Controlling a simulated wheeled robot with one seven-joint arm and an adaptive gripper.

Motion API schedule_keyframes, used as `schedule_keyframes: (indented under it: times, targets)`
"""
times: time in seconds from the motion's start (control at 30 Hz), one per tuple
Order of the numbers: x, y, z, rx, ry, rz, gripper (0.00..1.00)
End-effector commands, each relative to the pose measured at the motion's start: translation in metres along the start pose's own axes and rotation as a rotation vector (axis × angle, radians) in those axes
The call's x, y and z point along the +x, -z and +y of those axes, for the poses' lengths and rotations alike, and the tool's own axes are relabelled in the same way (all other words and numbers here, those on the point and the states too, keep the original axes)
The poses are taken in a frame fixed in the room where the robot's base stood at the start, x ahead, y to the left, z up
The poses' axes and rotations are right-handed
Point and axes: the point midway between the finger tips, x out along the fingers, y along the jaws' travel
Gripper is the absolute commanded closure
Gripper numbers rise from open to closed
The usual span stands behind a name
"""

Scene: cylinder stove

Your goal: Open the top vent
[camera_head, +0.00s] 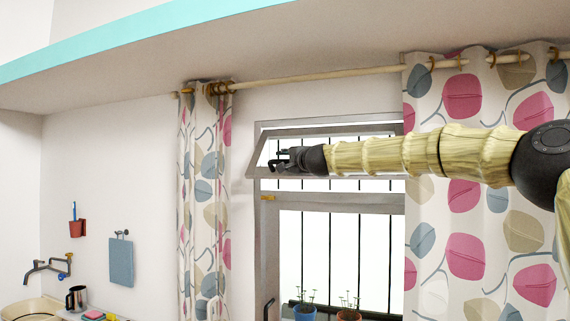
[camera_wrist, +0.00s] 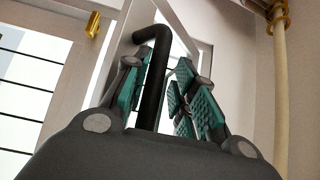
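The top vent (camera_head: 350,131) is the upper pane of the window. In the head view it stands tilted, its lower edge out from the window frame on the room side. My gripper (camera_head: 286,159) is at the vent's lower left part. In the wrist view a black bent bar (camera_wrist: 153,85), apparently a handle, stands between the teal-padded fingers of my gripper (camera_wrist: 168,95). The fingers are apart, with a gap visible on the right of the bar; the left finger is close to it. Whether either finger touches it is unclear. My arm hides part of the vent.
Patterned curtains hang at the left (camera_head: 204,200) and right (camera_head: 470,230) on a wooden rod (camera_head: 310,76). Below the vent is the lower window (camera_head: 335,245) with potted plants (camera_head: 304,312). A brass fitting (camera_head: 268,197) is on the frame. A ledge (camera_head: 130,75) overhangs above.

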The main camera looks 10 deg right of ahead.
Motion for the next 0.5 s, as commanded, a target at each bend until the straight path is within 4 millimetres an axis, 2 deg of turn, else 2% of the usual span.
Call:
schedule_keyframes:
  times: [0.33, 0.5]
  targets:
    - [-0.001, 0.0, 0.005, 0.0, -0.006, -0.001, 0.75]
    - [-0.014, 0.001, 0.005, 0.001, -0.006, -0.001, 0.75]
